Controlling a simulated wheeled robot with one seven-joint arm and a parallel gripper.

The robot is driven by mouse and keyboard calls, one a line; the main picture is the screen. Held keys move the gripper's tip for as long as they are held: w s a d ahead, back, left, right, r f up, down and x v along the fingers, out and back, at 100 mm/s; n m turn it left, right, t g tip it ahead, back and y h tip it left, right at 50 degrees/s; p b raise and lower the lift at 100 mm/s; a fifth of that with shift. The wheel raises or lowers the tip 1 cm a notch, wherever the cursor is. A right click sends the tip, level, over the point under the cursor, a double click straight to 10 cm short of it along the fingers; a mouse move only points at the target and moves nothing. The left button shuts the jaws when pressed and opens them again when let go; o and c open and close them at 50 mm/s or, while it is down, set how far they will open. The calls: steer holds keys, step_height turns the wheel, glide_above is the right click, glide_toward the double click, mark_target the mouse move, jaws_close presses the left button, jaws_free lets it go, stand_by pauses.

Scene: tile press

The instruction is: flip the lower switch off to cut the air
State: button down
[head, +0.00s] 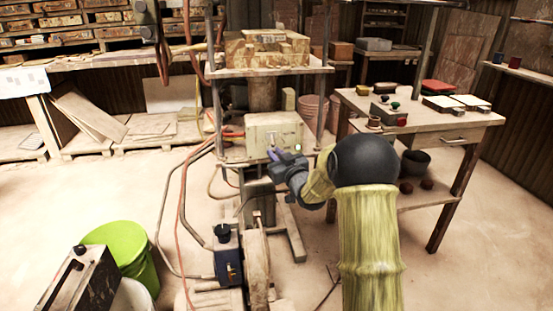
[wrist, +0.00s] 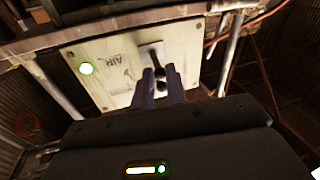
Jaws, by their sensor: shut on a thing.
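My gripper (wrist: 160,74) is shut on the lever end, with the two bluish fingers on either side. In the head view my gripper (head: 274,154) is at the box front and hides the lever.
The press shelf (head: 265,71) is just above the box, with posts on both sides. Orange and grey hoses (head: 184,190) hang at the left. A wooden workbench (head: 440,121) stands at the right. A green bucket (head: 145,262) is on the floor at the lower left.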

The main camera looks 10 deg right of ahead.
steer(key=f+n+t+y+b, duration=0.1)
steer(key=t+b, duration=0.1)
steer(key=b, duration=0.5)
steer(key=f+n+t+y+b, duration=0.2)
steer(key=t+b, duration=0.1)
steer(key=b, duration=0.5)
steer(key=w+f+n+t+y+b, duration=0.1)
steer(key=f+t+y+b, duration=0.1)
steer(key=b, duration=0.5)
steer(key=shift+n, duration=0.3)
steer(key=shift+r+t+y+b, duration=0.1)
steer(key=shift+t+y+b, duration=0.2)
steer(key=shift+b, duration=0.05)
steer(key=c, duration=1.4)
jaws_free()
steer(key=shift+s, duration=0.1)
